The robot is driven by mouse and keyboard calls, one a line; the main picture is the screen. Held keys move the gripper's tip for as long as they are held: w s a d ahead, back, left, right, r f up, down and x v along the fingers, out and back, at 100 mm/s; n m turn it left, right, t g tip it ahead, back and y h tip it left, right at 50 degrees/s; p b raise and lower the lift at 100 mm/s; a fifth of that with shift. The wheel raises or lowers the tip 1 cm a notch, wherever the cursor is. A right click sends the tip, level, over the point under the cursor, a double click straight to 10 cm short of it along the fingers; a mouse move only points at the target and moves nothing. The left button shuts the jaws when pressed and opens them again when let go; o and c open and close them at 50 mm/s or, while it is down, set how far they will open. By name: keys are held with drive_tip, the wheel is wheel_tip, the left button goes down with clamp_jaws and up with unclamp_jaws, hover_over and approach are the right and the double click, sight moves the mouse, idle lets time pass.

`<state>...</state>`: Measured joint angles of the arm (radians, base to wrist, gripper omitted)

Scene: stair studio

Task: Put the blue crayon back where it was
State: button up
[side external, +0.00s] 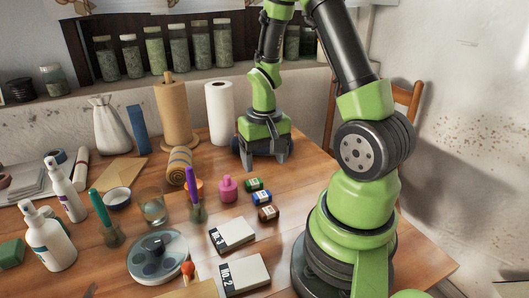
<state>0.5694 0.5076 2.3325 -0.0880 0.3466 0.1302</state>
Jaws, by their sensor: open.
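No item is clearly a blue crayon. A violet-blue stick (192,186) stands upright in a small dark holder (198,213) mid-table; I cannot tell if it is a crayon or a marker. A teal stick (100,208) stands tilted in another small holder (114,237) to the left. My gripper (264,162) points down at the back right of the table, behind the small bottles and right of the paper roll. Its fingers are apart with nothing visible between them. It is well apart from both sticks.
Small bottles (262,198), a pink bottle (228,189), two labelled boxes (232,235), a glass (152,206), a palette dish (157,257) and white spray bottles (48,240) crowd the table. A paper roll (219,113) stands behind. Some bare wood (312,163) shows right of my gripper.

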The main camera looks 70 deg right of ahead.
drive_tip(key=w+a+r+n+t, duration=0.1)
drive_tip(key=a+r+t, duration=0.15)
drive_tip(key=r, duration=0.35)
drive_tip(key=a+r+n+t, duration=0.1)
drive_tip(key=a+r, duration=0.3)
drive_tip(key=r, duration=0.1)
drive_tip(key=s+a+r+n+t+y, duration=0.2)
drive_tip(key=s+a+r+n+t, duration=0.1)
drive_tip(key=s+a+r, duration=0.3)
wheel_tip(320, 180, up, 3)
drive_tip(key=a, duration=0.2)
drive_tip(key=shift+a+t, duration=0.35)
